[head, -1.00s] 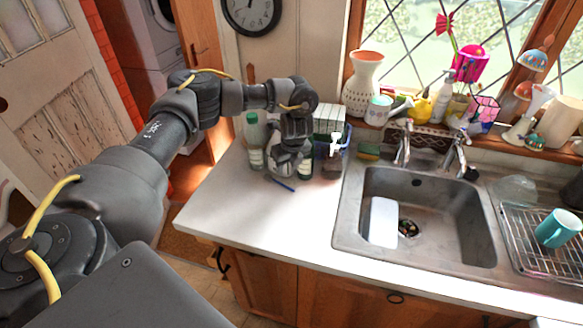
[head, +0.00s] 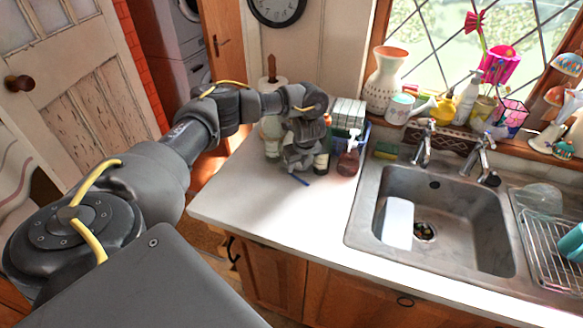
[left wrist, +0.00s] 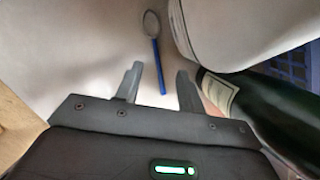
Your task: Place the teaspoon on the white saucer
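The teaspoon, with a blue handle and a pale bowl, lies on the worktop in the left wrist view (left wrist: 155,50). In the head view only its blue handle (head: 299,180) shows, below my left gripper (head: 302,163). In the left wrist view the left gripper (left wrist: 158,80) is open, its two fingers apart. The handle's end appears between the fingers, and nothing is gripped. I cannot make out the white saucer for certain. A large white rounded thing (left wrist: 235,30) stands close to the right of the spoon. My right gripper is out of view.
A dark bottle with a pale label (left wrist: 265,110) is close to the right finger. A soap bottle (head: 348,160) and a kitchen roll (head: 270,92) stand near the gripper. The sink (head: 450,225) is to the right. The front worktop (head: 260,215) is clear.

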